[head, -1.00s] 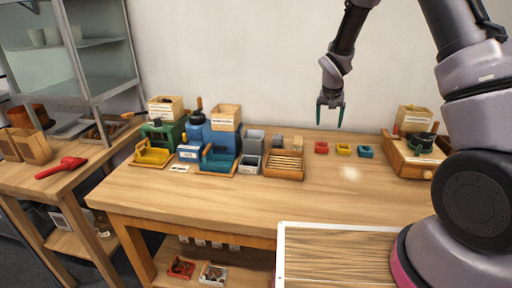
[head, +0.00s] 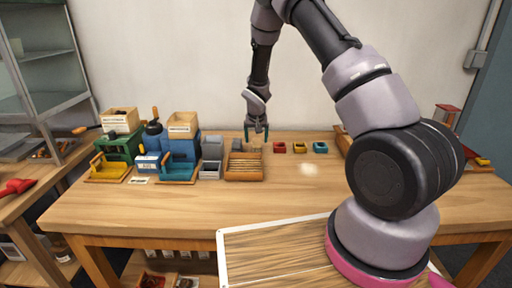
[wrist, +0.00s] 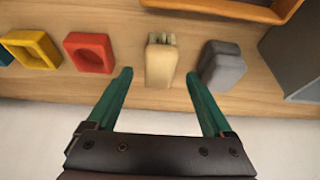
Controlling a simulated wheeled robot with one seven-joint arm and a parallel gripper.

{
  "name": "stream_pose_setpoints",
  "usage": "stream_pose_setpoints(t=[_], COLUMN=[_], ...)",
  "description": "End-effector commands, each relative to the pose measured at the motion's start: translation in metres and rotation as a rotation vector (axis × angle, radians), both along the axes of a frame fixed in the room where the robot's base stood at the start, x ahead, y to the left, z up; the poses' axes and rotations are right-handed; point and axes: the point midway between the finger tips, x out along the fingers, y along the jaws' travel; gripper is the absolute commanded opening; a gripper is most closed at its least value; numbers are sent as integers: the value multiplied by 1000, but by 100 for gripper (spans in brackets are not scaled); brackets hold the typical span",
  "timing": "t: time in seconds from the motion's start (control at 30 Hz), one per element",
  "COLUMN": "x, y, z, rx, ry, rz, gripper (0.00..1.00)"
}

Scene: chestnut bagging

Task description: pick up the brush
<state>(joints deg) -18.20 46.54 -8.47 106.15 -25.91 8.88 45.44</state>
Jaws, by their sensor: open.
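The brush (wrist: 162,64) is a small pale wooden block with a tuft of light bristles at its far end in the wrist view. It lies on the wooden table, between a grey block (wrist: 222,66) and a small red tray (wrist: 89,53). My gripper (wrist: 159,76) is open, with one green finger to each side of the brush in the picture and nothing held. In the head view my gripper (head: 256,135) hangs pointing down near the back of the table, just behind a wooden slatted box. There the fingers partly hide the brush, and their exact height above it is unclear.
A yellow tray (head: 299,147) and a blue tray (head: 320,147) stand right of the red one. The slatted box (head: 244,167) is in front of my gripper. Grey bins (head: 210,168) and a blue machine (head: 178,150) stand to the left. The table's front middle is clear.

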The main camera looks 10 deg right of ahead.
Motion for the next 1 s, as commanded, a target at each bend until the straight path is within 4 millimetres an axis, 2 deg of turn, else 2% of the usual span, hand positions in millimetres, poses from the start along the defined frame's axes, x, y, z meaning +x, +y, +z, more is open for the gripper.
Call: stream_pose_setpoints(t=[0.1,0.2,0.43,0.47,0.6,0.67,0.7,0.9,1.0], x=[8,11,11,11,11,11,11,11,12], y=[-2,-2,-2,-2,-2,-2,-2,-2,-2], z=[-17,-23,-25,-25,-25,-24,-24,-24,-17], rx=[-1,-1,0,0,0,0,0,0,1], ry=[1,1,0,0,0,0,0,0,-2], rz=[1,0,0,0,0,0,0,0,-1], gripper=[85,85,85,81,28,5,0,0,0])
